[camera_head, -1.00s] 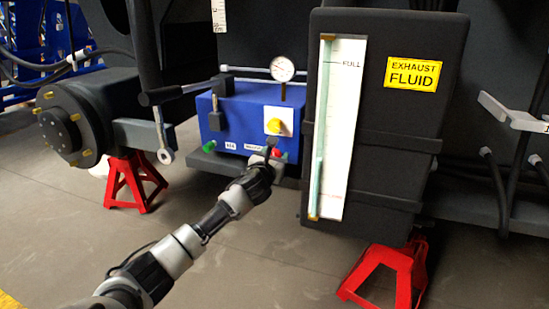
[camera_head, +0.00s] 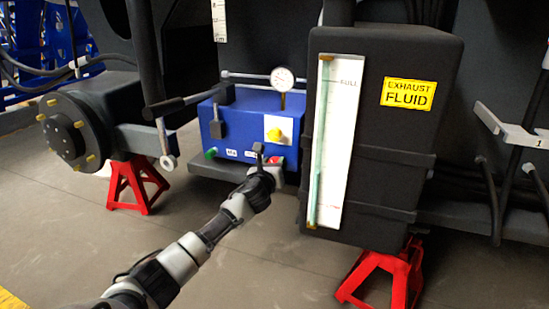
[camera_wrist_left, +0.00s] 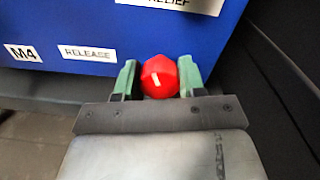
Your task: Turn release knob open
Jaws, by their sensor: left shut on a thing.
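The release knob (camera_wrist_left: 158,77) is a red, faceted knob on the blue box (camera_head: 250,115), beside a white RELEASE label (camera_wrist_left: 87,53). A short white mark on its face points nearly straight up, slightly tilted, in the left wrist view. My left gripper (camera_wrist_left: 160,82) has one green-padded finger on each side of the knob and is shut on it. In the head view my left gripper (camera_head: 264,158) reaches the lower right front of the box, with the red knob (camera_head: 277,160) partly hidden behind it. My right gripper is not in view.
A yellow knob (camera_head: 274,135) on a white plate sits above the red one. A green knob (camera_head: 211,153) is at the box's lower left. A black exhaust fluid tank (camera_head: 385,130) stands close on the right. A lever handle (camera_head: 180,105) sticks out to the left.

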